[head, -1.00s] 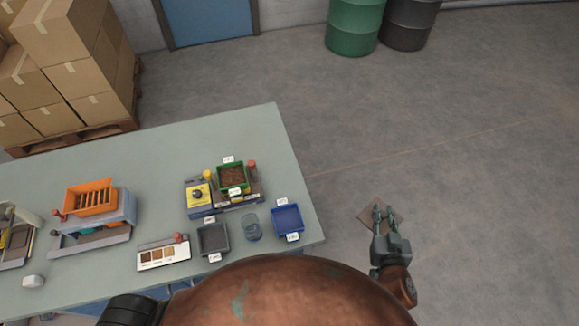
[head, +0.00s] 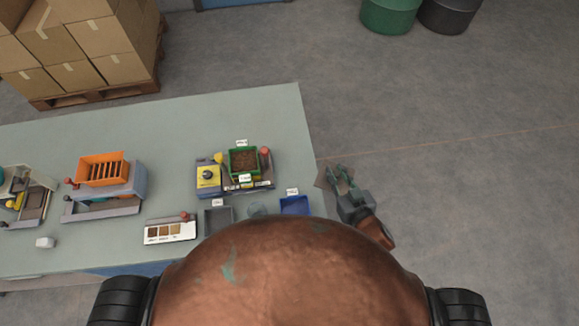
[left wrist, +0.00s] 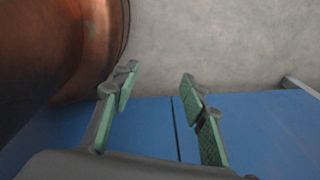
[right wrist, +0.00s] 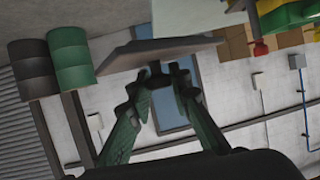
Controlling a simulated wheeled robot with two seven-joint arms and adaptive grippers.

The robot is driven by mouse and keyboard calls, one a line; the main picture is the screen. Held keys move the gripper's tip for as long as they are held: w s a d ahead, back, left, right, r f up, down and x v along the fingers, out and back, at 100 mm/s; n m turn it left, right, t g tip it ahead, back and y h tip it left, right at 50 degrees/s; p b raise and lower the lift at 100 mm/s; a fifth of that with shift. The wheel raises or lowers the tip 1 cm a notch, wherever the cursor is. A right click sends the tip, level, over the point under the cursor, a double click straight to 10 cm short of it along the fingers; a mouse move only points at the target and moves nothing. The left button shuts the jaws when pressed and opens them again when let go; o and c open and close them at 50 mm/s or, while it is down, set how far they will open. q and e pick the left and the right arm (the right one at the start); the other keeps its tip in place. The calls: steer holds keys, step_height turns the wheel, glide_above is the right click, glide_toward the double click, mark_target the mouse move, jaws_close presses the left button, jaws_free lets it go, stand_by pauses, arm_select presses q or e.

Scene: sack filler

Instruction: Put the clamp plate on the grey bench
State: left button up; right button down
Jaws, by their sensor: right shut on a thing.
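The clamp plate, a thin brownish-grey square (head: 320,178), is in my right gripper (head: 341,178), just off the right edge of the grey bench (head: 130,130) in the head view. In the right wrist view the plate (right wrist: 150,56) sits across the fingertips of the right gripper (right wrist: 158,76), which is shut on a part of it. The pinched part is mostly hidden behind the fingers. My left gripper (left wrist: 158,82) shows only in its wrist view, with its fingers apart and nothing between them, in front of a blue panel.
On the bench stand a green bin of brown material (head: 244,162), a yellow-topped device (head: 208,177), a blue tray (head: 295,206), a grey tray (head: 219,221) and an orange basket (head: 101,169). The bench's far strip is bare. Stacked boxes (head: 85,45) stand behind.

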steer(key=s+a+n+g+y+p, duration=0.1)
steer(key=s+a+n+g+y, duration=0.15)
steer(key=a, duration=0.45)
steer(key=s+a+n+g+y+p, duration=0.1)
steer(key=a+n+y, duration=0.3)
steer(key=a, duration=0.3)
steer(key=shift+h, duration=0.25)
steer(key=w+f, duration=0.2)
steer(key=w, duration=0.2)
steer(key=w+f, duration=0.3)
steer(key=w, duration=0.1)
steer(key=w+d+f, duration=0.1)
steer(key=w+f, duration=0.2)
steer(key=w, duration=0.1)
steer(key=shift+w+d+f+g, duration=0.1)
steer(key=shift+w+f+g, duration=0.15)
steer(key=shift+w+f, duration=0.25)
arm_select(q)
steer(key=shift+w+d+r, duration=0.2)
steer(key=shift+w+r, duration=0.4)
steer(key=shift+w, duration=0.15)
steer(key=shift+w+d+r, duration=0.15)
steer(key=shift+w+r, duration=0.45)
steer(key=shift+w, duration=0.1)
arm_select(e)
steer(key=shift+f, duration=1.65)
steer(key=c, duration=1.8)
jaws_free()
steer(key=shift+f, duration=0.15)
steer(key=shift+o, duration=0.2)
